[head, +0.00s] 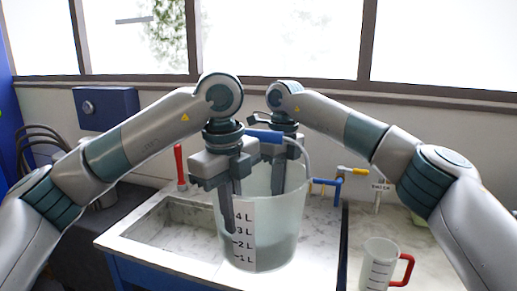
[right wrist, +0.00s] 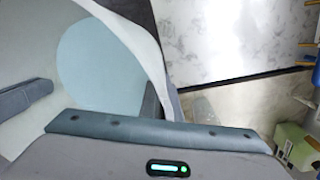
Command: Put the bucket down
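A translucent bucket (head: 265,230) with a litre scale on its front is upright at the middle of the head view. Pale blue liquid (right wrist: 100,62) shows inside it in the right wrist view. My left gripper (head: 233,215) is shut on the bucket's left rim, with a long finger down its outer side. My right gripper (head: 279,180) is at the far right side of the rim; its dark finger (right wrist: 150,105) lies against the bucket wall. The bucket's base hides the counter below it, so I cannot tell whether it touches.
A sink basin (head: 185,220) lies left of the bucket in a marble-look counter (head: 140,242). A measuring jug (head: 376,265) with a red handle stands at the lower right. A red tap lever (head: 180,165) and blue-yellow taps (head: 330,184) stand behind.

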